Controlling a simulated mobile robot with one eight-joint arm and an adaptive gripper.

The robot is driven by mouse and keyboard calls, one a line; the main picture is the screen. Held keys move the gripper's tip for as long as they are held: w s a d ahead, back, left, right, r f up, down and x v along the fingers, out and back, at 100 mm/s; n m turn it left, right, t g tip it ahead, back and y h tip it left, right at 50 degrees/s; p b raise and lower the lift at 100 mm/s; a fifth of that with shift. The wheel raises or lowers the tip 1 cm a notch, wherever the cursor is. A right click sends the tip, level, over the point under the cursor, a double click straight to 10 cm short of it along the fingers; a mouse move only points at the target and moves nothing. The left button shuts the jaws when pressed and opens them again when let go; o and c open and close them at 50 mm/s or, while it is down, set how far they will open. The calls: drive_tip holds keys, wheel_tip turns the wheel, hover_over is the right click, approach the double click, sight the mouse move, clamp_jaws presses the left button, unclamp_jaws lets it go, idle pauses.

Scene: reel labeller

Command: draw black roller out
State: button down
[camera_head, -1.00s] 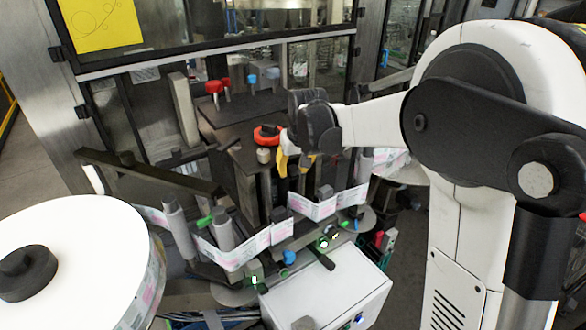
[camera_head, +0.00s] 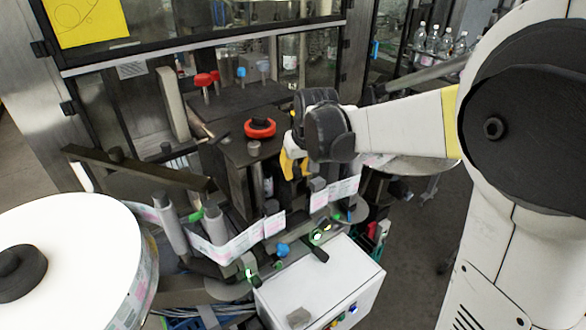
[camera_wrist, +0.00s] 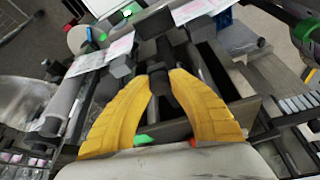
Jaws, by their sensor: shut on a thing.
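The black roller (camera_wrist: 160,88) shows in the wrist view as a short dark cylinder between the two yellow fingers. My gripper (camera_wrist: 165,78) is shut on it, one finger on each side near its end. In the head view my gripper (camera_head: 292,168) is at the right of the labeller's dark block, beside the label strip. The roller cannot be made out there, as the fingers and wrist cover it. I cannot tell how far the roller is from its seat.
The label strip (camera_head: 240,243) runs past grey rollers (camera_head: 173,228) close under my gripper. A red ring knob (camera_head: 260,128) tops the dark block to its left. A white box (camera_head: 325,285) stands in front. A large white reel (camera_head: 75,255) fills the lower left.

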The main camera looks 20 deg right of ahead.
drive_tip(key=shift+s+f, duration=0.1)
drive_tip(key=c, duration=1.4)
unclamp_jaws()
drive_tip(key=shift+c, duration=0.2)
drive_tip(key=shift+d, duration=0.1)
drive_tip(key=v, duration=1.2)
drive_tip(key=s+f+t+b, duration=0.1)
drive_tip(key=s+f+b, duration=0.5)
drive_tip(key=f, duration=0.4)
drive_tip(key=s+a+f+b, duration=0.1)
drive_tip(key=s+f+b, duration=0.6)
drive_tip(key=f+b, duration=0.2)
drive_tip(key=s+a+f+t+b, duration=0.1)
drive_tip(key=s+f+b, duration=0.5)
drive_tip(key=f, duration=0.5)
drive_tip(key=shift+s+f+m+t+b, duration=0.3)
drive_tip(key=shift+s+b, duration=0.05)
drive_tip(key=shift+b, duration=0.9)
